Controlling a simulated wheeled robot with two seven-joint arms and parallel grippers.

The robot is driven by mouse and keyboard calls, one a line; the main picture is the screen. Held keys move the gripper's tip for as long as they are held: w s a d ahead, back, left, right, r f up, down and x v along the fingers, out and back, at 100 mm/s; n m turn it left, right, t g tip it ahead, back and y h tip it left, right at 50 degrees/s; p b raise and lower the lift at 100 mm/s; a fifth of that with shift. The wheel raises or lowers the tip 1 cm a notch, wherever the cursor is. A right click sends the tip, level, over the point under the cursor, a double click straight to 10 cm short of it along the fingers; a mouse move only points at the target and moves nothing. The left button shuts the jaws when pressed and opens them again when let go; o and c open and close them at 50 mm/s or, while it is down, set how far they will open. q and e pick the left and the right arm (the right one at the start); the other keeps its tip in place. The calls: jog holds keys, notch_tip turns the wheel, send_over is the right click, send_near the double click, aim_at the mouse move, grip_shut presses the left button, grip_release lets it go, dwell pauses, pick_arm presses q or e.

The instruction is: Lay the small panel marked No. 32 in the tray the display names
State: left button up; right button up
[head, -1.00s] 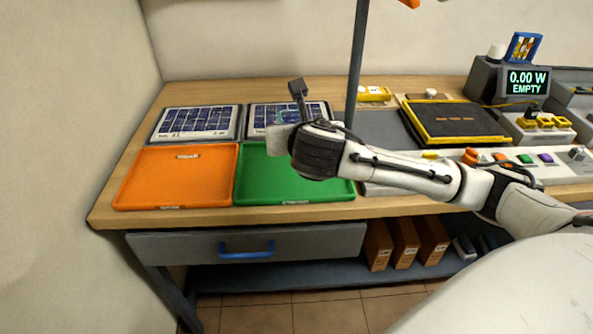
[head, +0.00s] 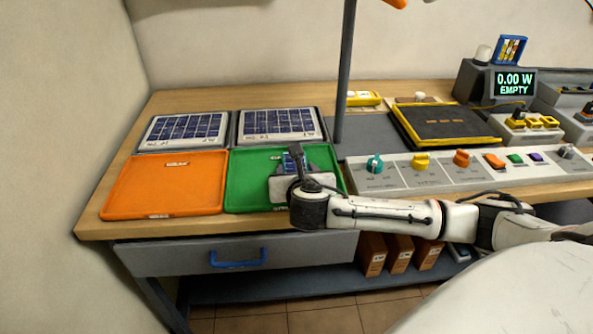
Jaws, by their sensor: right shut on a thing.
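My right gripper (head: 300,178) is over the green tray (head: 242,178), pointing away from me. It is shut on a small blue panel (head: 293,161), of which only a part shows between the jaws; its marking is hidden. I cannot tell whether the panel touches the tray floor. The orange tray (head: 165,185) is empty, left of the green one. The display (head: 515,84) reads "0.00 W EMPTY" and names no tray that I can read. My left gripper is not in view.
Two larger framed solar panels, one at left (head: 185,130) and one at right (head: 280,124), lie behind the trays, labels too small to read. A dark post (head: 345,75) stands behind my right arm. A control strip with knobs (head: 400,172) lies right of the green tray.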

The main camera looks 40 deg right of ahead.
jog(key=o, duration=1.3)
jog(key=shift+f, duration=0.1)
jog(key=shift+c, duration=0.2)
jog(key=shift+s+a+r, duration=0.1)
jog(key=shift+r, duration=0.15)
jog(key=v, duration=1.2)
jog(key=shift+p, duration=0.4)
jog(key=shift+f, duration=0.1)
